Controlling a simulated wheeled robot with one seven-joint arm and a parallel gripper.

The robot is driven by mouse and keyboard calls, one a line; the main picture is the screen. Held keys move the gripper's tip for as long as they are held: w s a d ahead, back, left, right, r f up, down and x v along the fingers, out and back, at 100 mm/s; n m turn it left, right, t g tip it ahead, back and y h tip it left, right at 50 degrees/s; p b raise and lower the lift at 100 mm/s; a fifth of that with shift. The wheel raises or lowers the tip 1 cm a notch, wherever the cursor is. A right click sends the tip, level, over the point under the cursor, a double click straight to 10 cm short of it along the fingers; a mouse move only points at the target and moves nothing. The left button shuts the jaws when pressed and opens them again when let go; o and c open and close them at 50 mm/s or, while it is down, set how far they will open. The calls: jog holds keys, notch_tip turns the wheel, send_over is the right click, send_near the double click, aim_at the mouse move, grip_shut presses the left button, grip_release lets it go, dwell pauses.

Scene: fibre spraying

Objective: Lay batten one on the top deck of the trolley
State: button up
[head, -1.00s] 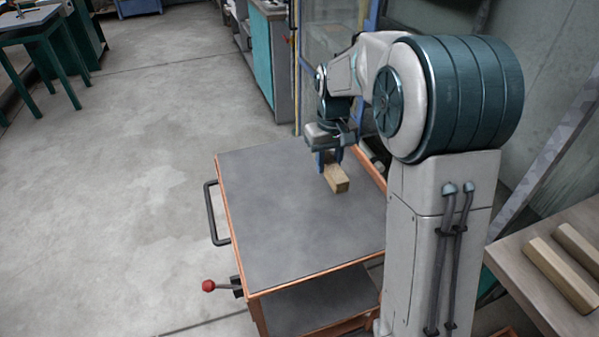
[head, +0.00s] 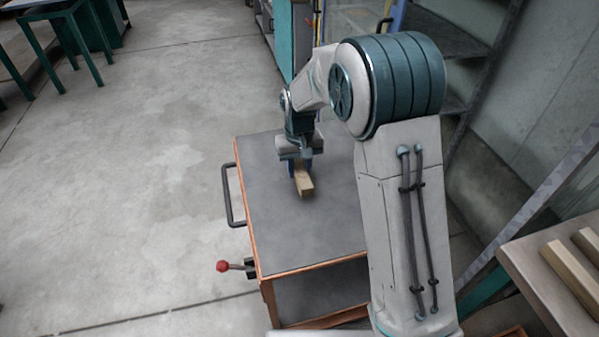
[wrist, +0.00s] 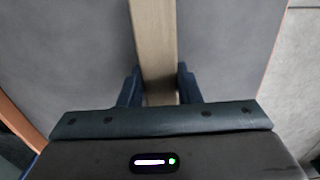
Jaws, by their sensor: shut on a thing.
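My gripper (head: 300,165) is shut on a wooden batten (head: 304,183), over the grey top deck (head: 290,235) of the trolley. In the wrist view the batten (wrist: 155,45) runs lengthwise away from the palm, between the two dark blue fingers of the gripper (wrist: 160,85). The deck (wrist: 75,50) fills the background on both sides of it. The batten's far part is hidden behind the gripper in the head view. I cannot tell whether the batten touches the deck or is a little above it.
Two more battens (head: 570,277) lie on a bench (head: 530,265) at the lower right. The trolley has a black handle (head: 228,195) and a red-knobbed lever (head: 222,266) on its left side. The deck is bare around the batten. Open floor (head: 130,200) lies to the left.

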jog(key=shift+f, duration=1.1)
jog(key=shift+f, duration=0.25)
jog(key=o, duration=1)
jog(key=shift+r, duration=0.1)
jog(key=shift+r, duration=0.1)
